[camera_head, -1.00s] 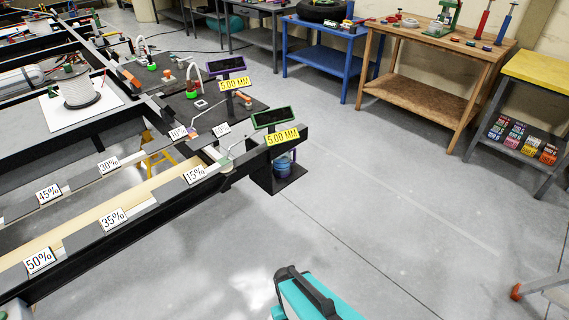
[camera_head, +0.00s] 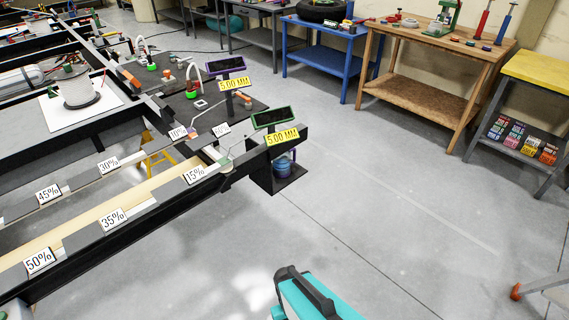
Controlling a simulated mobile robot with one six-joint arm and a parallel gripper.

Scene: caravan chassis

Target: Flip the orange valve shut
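Several small orange parts show on the chassis at the upper left, and I cannot tell for sure which one is the valve. One orange part (camera_head: 192,84) stands by a green ring and a white curved hose on the dark plate. Another orange part (camera_head: 245,98) is at the plate's right side, near a purple-framed display. A long orange piece (camera_head: 126,74) lies further left. All are too small to read a handle position. My gripper is not in view. A teal and black piece at the bottom edge seems to be part of my own body.
The black chassis frame (camera_head: 120,240) with percent labels fills the left. Two displays with yellow "5.00 MM" labels stand at its corner. A blue bench (camera_head: 325,60), a wooden bench (camera_head: 430,85) and a yellow-topped table (camera_head: 540,70) line the back. The grey floor between is clear.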

